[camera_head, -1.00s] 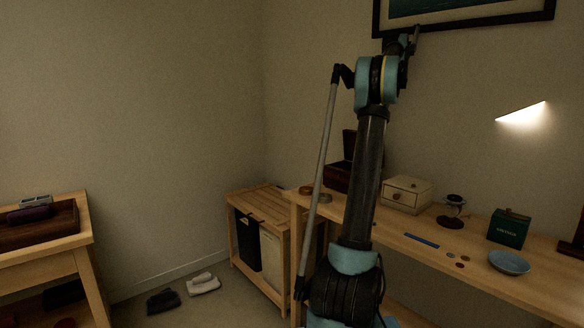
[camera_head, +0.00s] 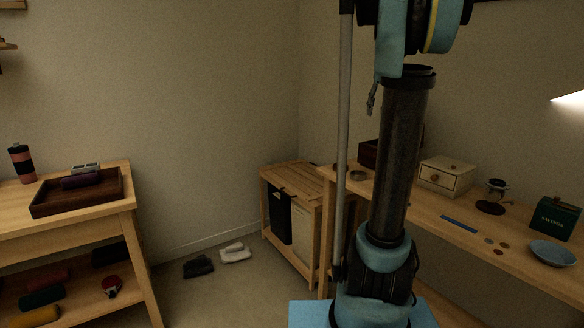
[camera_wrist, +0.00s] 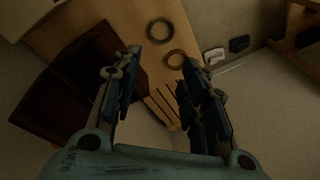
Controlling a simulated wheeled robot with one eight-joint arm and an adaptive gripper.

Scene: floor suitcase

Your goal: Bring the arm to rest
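My gripper (camera_wrist: 162,58) shows in the wrist view with its two dark fingers spread apart and nothing between them. It is open over the end of the wooden side table (camera_wrist: 125,20), near an open dark brown box (camera_wrist: 75,85) and two rings, one dark (camera_wrist: 160,20) and one brown (camera_wrist: 176,51). In the head view my arm (camera_head: 400,150) stands nearly upright right of centre, its top cut off by the frame. A small dark piece hangs behind the arm there; I cannot tell whether it is a fingertip.
The side table (camera_head: 520,255) holds a cream drawer box (camera_head: 446,175), a green savings box (camera_head: 555,218) and a blue bowl (camera_head: 553,253). A slatted hamper (camera_head: 293,178) stands beside it. Slippers (camera_head: 198,266) lie on open floor. A left bench (camera_head: 20,205) carries a tray (camera_head: 45,207).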

